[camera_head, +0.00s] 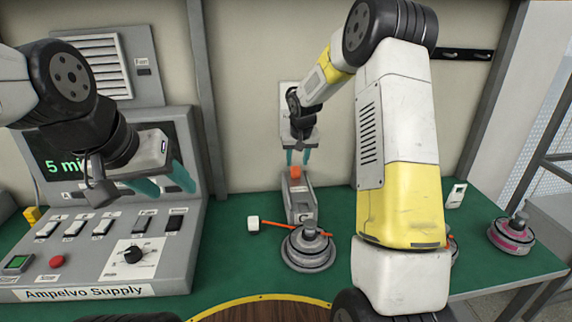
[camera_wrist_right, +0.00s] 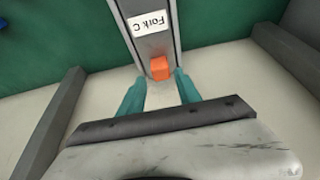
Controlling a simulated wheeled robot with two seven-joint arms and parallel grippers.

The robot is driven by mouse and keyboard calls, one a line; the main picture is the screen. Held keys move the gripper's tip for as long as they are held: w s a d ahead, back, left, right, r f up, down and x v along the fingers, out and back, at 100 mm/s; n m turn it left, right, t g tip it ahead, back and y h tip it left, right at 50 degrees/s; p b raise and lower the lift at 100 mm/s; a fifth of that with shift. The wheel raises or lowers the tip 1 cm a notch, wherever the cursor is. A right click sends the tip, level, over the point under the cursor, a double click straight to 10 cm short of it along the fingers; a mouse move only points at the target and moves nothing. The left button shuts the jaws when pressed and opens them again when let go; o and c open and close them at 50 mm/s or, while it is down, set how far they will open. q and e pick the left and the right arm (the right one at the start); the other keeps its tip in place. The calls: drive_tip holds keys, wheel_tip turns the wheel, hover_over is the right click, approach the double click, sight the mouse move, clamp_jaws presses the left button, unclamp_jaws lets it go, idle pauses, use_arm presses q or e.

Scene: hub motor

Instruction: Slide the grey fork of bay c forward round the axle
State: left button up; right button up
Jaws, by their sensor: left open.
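The grey fork of bay c (camera_head: 299,202) stands on the green bench top, with an orange block (camera_head: 295,173) at its back end. In the right wrist view the fork (camera_wrist_right: 151,45) carries a "Fork C" label, and the orange block (camera_wrist_right: 160,68) is near the fingertips. My right gripper (camera_head: 298,158) is open just behind and above the block, its teal fingers apart; contact is not visible. My left gripper (camera_head: 165,182) is open and empty before the console.
The Ampelvo Supply console (camera_head: 90,250) fills the left. Another hub with a pink ring (camera_head: 511,232) stands at the right. My right arm hides part of the bench.

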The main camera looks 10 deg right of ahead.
sight(296, 170)
drive_tip(key=x, duration=0.6)
drive_tip(key=shift+f, duration=0.25)
clamp_jaws()
idle(1.2)
